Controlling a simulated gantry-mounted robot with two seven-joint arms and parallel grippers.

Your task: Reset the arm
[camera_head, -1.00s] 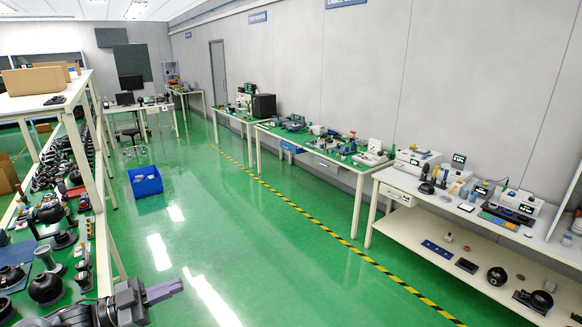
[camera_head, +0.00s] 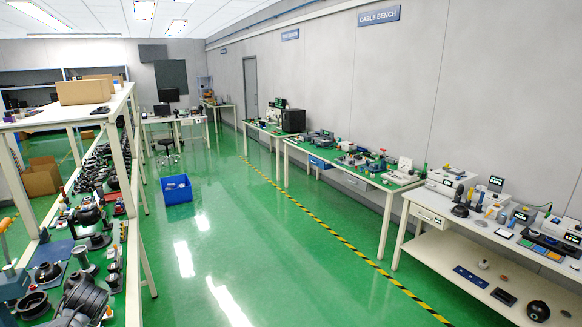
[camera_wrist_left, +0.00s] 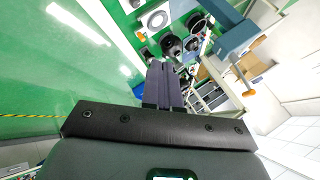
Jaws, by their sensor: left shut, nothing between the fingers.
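My left gripper (camera_wrist_left: 161,68) shows in the left wrist view with its two grey-purple fingers pressed together and nothing between them. It points toward the green-topped bench with dark round parts, apart from them as far as I can see. In the head view a dark link of my left arm (camera_head: 84,299) shows at the lower left, over the bench edge; the fingers cannot be made out there. My right gripper is in neither view.
A blue press-like tool with an orange handle (camera_wrist_left: 236,42) stands close to the left gripper. Left shelving (camera_head: 133,165) holds many dark parts. A blue bin (camera_head: 176,190) sits on the green floor, with a clear aisle (camera_head: 245,240) and benches (camera_head: 400,178) along the right wall.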

